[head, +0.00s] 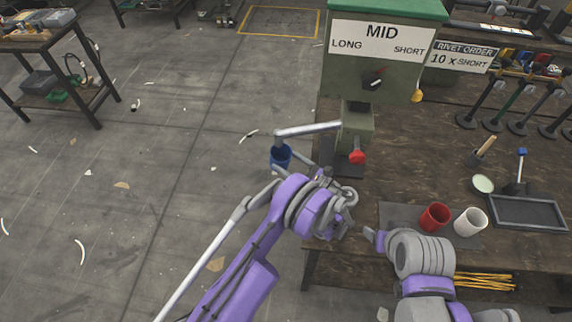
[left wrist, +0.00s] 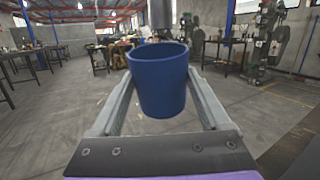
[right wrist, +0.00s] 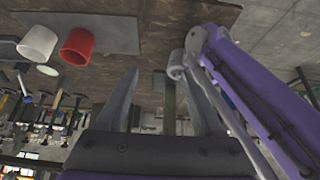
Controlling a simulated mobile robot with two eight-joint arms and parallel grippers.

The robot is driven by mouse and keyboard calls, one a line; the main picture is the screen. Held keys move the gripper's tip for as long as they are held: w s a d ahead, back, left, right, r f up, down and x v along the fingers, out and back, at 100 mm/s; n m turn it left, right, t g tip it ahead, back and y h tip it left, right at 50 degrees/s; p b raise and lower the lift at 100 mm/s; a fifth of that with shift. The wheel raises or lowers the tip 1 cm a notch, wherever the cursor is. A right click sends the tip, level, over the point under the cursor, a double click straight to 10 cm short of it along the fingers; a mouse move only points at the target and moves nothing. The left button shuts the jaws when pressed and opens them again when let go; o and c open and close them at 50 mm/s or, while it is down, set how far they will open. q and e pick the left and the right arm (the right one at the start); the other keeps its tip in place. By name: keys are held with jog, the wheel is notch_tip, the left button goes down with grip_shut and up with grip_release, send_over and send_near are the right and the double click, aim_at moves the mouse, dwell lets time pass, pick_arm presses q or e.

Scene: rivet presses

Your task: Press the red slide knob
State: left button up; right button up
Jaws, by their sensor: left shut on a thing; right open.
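The red slide knob (head: 357,157) sits low on the front of the green rivet press (head: 376,45) at the table's left edge. My left gripper (head: 292,163) is shut on a blue cup (head: 280,152), left of the press and beyond the table edge. The blue cup fills the space between the fingers in the left wrist view (left wrist: 160,80). My right gripper (head: 370,236) is near the table's front edge, below the red knob in the head view and apart from it. In the right wrist view (right wrist: 160,75) its fingers are spread and empty.
A silver lever (head: 308,129) reaches left from the press above the blue cup. A red cup (head: 434,217) and a white cup (head: 470,222) stand on a grey mat right of my right gripper. A dark tray (head: 527,212) lies farther right.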

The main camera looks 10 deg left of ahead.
dwell(0.3)
jog(key=c, duration=0.7)
jog(key=shift+r, duration=0.15)
jog(key=shift+c, duration=1)
jog(key=shift+w+r+n, duration=0.15)
jog(key=shift+r+n, duration=0.15)
jog(key=shift+n, duration=0.2)
grip_shut()
jog(key=w+a+r+n+y, duration=0.1)
jog(key=r+n+y, duration=0.1)
jog(key=r+n, duration=0.5)
jog(key=w+a+r+n+y, duration=0.1)
jog(key=w+r+n+y, duration=0.1)
jog(key=r+n, duration=0.6)
jog(key=shift+w+a+n+g+y, duration=0.15)
jog(key=shift+w+n+g+y, duration=0.15)
jog(key=shift+n, duration=0.1)
